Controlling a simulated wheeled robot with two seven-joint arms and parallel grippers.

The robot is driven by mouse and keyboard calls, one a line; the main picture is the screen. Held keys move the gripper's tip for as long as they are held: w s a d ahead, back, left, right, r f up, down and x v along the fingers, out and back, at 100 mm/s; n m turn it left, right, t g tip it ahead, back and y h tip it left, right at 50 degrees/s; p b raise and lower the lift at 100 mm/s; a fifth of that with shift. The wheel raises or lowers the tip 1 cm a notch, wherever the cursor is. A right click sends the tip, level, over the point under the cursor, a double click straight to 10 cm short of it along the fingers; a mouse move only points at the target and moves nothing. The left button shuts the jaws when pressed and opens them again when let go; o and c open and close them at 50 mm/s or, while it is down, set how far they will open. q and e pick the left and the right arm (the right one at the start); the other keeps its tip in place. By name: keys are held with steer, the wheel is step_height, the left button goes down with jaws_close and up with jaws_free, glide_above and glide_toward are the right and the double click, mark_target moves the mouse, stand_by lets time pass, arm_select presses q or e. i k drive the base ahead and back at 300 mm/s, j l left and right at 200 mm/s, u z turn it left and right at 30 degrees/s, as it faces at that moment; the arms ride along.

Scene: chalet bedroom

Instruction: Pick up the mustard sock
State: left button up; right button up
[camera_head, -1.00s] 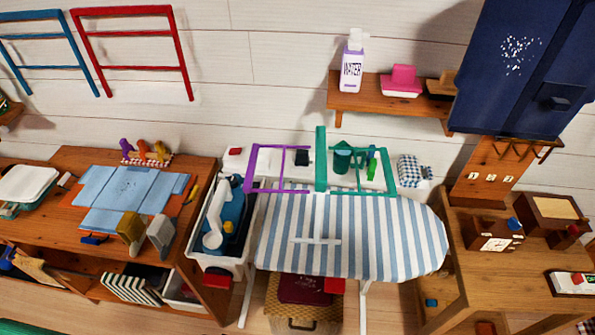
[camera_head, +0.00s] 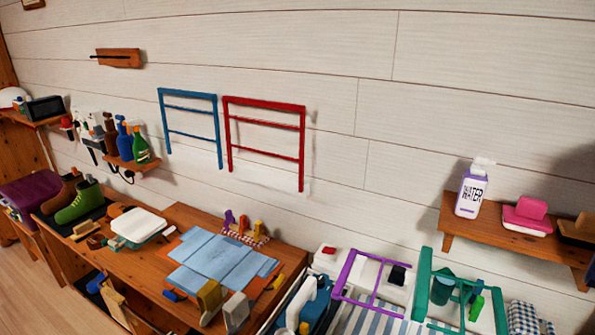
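I cannot make out a mustard sock for certain in the head view. A mustard-coloured upright piece (camera_head: 209,301) stands at the front of the wooden table (camera_head: 195,220), beside a similar grey piece (camera_head: 236,312). It looks more like a stiff block than a sock, but I cannot tell what it is. Neither of my grippers is in view.
Folded light blue cloth (camera_head: 220,258) lies on the table. The basin (camera_head: 312,305) and striped ironing board (camera_head: 365,322) are cut off below.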

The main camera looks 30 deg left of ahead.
mark_target(209, 296)
steer(key=k+j+u, duration=0.1)
steer(key=u, duration=1.35)
steer(key=i+j+z, duration=0.15)
steer(key=i, duration=0.25)
